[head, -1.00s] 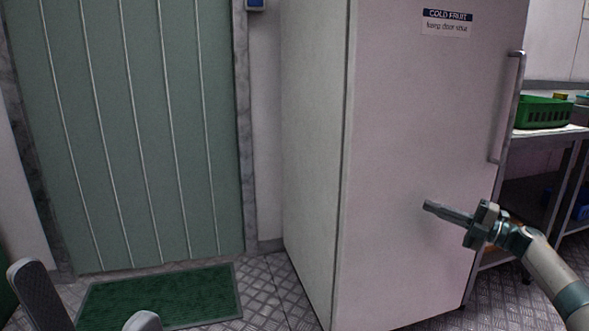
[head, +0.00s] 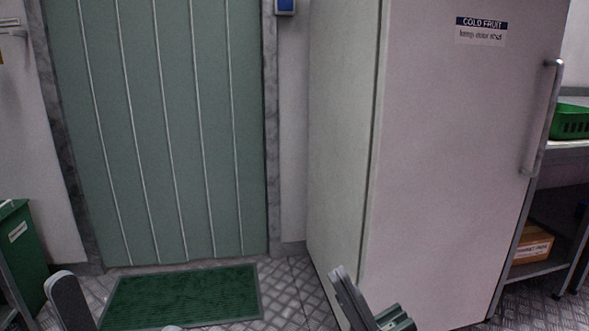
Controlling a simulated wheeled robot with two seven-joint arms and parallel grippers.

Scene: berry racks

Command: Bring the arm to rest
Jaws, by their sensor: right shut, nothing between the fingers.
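My right gripper (head: 345,285) shows at the bottom of the head view, in front of the lower part of the tall fridge (head: 460,170). Its fingers are together, point up and to the left, and hold nothing. The rest of the right arm is below the picture edge. A grey rounded part of mine stands at the bottom left.
A green panelled door (head: 165,130) is shut at the left, with a green mat (head: 183,296) before it. A green bin (head: 22,255) stands at the left edge. At the right, a metal shelf (head: 545,268) holds a green crate (head: 572,122) and a cardboard box (head: 530,244).

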